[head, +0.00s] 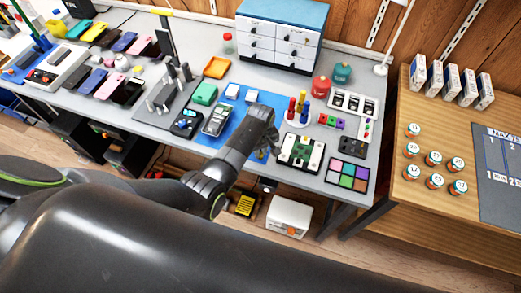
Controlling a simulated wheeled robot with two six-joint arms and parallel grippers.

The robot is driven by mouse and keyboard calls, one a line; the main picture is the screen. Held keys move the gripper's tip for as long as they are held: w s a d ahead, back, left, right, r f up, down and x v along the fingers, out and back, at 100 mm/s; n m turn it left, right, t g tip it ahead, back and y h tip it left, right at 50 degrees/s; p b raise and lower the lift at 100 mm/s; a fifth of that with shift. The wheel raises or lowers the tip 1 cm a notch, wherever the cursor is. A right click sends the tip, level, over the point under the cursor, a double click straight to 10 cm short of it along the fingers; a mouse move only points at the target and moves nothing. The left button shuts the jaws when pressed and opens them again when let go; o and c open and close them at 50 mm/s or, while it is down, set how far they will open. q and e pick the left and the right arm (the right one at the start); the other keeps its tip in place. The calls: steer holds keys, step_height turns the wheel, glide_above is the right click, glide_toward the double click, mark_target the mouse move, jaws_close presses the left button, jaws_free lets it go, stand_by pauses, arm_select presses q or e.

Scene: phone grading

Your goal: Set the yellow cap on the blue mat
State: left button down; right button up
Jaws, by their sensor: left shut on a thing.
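The blue mat (236,121) lies on the grey bench near its front edge, partly hidden by my left arm. My left gripper (263,154) is over the right part of the mat, at the bench's front edge. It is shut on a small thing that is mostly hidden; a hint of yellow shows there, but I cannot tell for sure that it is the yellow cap. I see no yellow cap clearly anywhere else. My right gripper is not in view.
A phone (217,120) and a dark device (186,123) sit at the mat's left. Coloured pegs (302,104) and a drawer cabinet (281,37) are behind.

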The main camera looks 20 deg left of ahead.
arm_select(q)
steer(key=shift+p, duration=0.5)
stand_by(0.9)
steer(key=shift+f, duration=0.3)
stand_by(0.6)
steer(key=shift+f, duration=0.1)
stand_by(0.5)
steer(key=c, duration=1.3)
jaws_free()
steer(key=shift+o, duration=0.3)
steer(key=o, duration=0.3)
steer(key=shift+o, duration=0.2)
steer(key=shift+r+p, duration=0.65)
steer(key=shift+p, duration=0.15)
